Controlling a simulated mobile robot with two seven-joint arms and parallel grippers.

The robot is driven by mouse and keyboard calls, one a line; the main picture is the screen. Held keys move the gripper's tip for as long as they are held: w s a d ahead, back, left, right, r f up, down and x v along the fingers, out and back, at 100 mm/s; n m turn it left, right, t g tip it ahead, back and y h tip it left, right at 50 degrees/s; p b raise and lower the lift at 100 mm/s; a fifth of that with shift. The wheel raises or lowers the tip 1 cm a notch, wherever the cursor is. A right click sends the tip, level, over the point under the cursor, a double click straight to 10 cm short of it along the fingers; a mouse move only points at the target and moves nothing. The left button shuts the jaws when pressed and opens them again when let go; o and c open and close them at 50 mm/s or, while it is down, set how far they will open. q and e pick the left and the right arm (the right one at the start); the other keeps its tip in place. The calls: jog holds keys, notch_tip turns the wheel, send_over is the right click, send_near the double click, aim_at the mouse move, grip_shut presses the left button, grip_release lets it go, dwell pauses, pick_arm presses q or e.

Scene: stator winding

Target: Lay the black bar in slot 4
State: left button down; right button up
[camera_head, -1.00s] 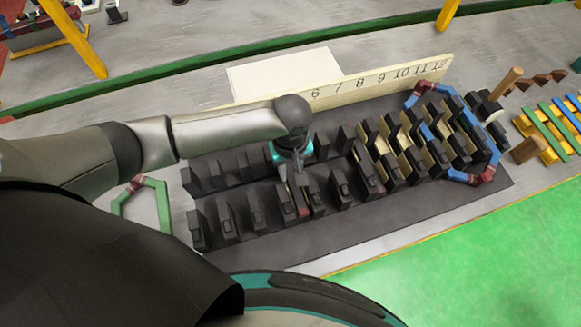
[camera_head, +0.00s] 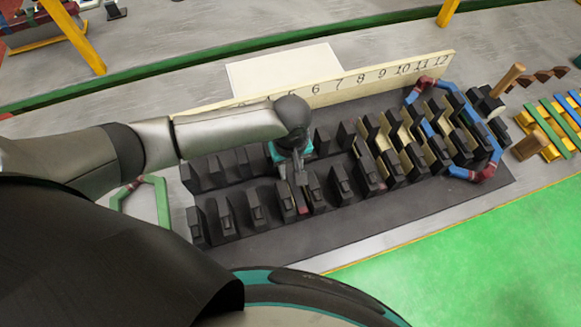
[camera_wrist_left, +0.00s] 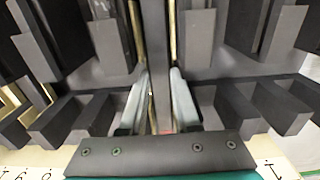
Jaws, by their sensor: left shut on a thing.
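My left gripper (camera_head: 297,180) points down over the left-middle part of the dark stator block (camera_head: 250,235), between its two rows of black teeth. Its fingers (camera_wrist_left: 157,105) are shut on a narrow dark bar (camera_wrist_left: 157,60), seen in the left wrist view between tan slot edges. The bar runs along the slot between the teeth; I cannot tell whether it touches the bottom. A small red patch shows by the fingertips. My right gripper is not in view.
A blue and red coil (camera_head: 488,172) loops around the teeth at the right end. A green and red coil frame (camera_head: 160,200) lies left of the block. A yellow rack with coloured strips (camera_head: 560,125) stands at the right. The green area in front is clear.

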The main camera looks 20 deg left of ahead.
pick_arm(q)
jog(key=shift+f, duration=0.15)
dwell(0.3)
jog(key=c, duration=0.6)
grip_release()
jog(key=shift+o, duration=0.2)
jog(key=shift+r+p, duration=0.75)
jog(key=shift+p, duration=0.4)
jog(key=shift+r, duration=0.15)
